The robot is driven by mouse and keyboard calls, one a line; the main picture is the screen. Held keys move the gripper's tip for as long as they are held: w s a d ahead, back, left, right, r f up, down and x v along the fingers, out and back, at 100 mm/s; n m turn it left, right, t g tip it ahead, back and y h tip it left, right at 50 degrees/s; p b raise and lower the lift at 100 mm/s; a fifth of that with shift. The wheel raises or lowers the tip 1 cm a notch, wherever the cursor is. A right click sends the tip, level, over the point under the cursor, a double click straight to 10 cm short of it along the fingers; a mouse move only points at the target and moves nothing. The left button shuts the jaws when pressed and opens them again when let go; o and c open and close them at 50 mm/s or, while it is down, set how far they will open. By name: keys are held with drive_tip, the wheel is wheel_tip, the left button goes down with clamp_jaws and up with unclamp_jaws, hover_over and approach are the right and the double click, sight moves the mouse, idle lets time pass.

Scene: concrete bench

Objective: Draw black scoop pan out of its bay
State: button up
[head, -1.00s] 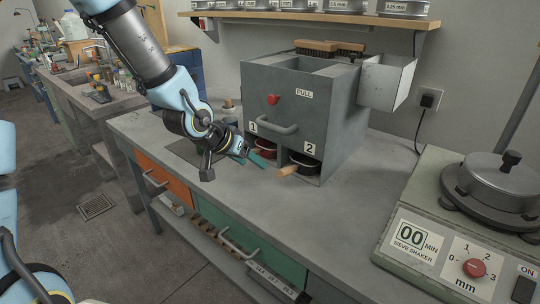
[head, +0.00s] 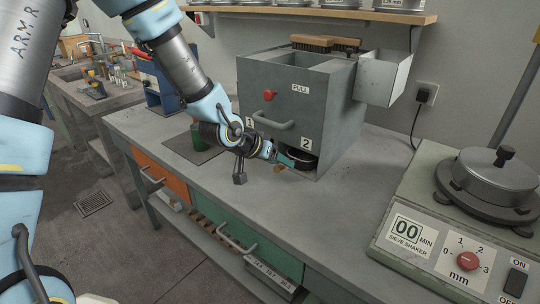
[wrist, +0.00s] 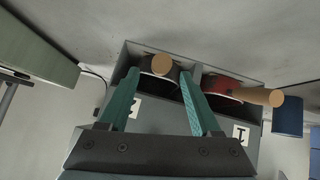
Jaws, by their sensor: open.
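The black scoop pan (head: 301,157) sits in bay 2 of the grey splitter box (head: 325,100), its wooden handle (wrist: 162,64) pointing outward. In the wrist view, which looks inverted, the black pan (wrist: 158,83) lies behind that handle. My gripper (head: 282,159) is open in front of bay 2. In the wrist view its teal fingers (wrist: 160,76) stand on either side of the handle, with gaps visible. A red pan (wrist: 222,85) with a wooden handle (wrist: 262,97) sits in bay 1; my arm hides it in the head view.
A sieve shaker (head: 440,235) stands at the right on the concrete bench (head: 340,210). A metal hopper (head: 383,75) hangs off the box's right side. A grey pull handle (head: 273,121) juts out above the bays. The bench in front is clear.

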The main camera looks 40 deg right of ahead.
drive_tip(key=shift+p+x, duration=0.4)
drive_tip(key=shift+x, duration=2.25)
clamp_jaws()
